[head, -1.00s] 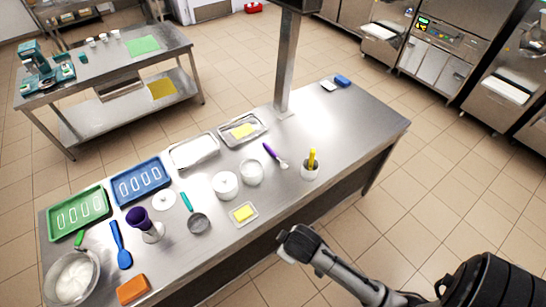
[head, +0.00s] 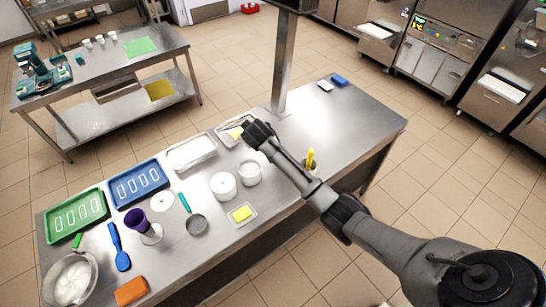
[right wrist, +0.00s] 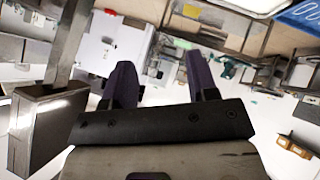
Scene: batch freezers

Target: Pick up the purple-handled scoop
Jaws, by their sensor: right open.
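My right gripper (head: 257,132) is over the table's back part, near the steel tray with yellow blocks (head: 233,133). In the right wrist view my right gripper (right wrist: 160,80) shows two dark fingers spread apart with nothing between them; that view shows the room and no scoop. My left gripper is in neither view.
A steel post (head: 284,65) rises close behind the gripper. The table's right part is mostly clear.

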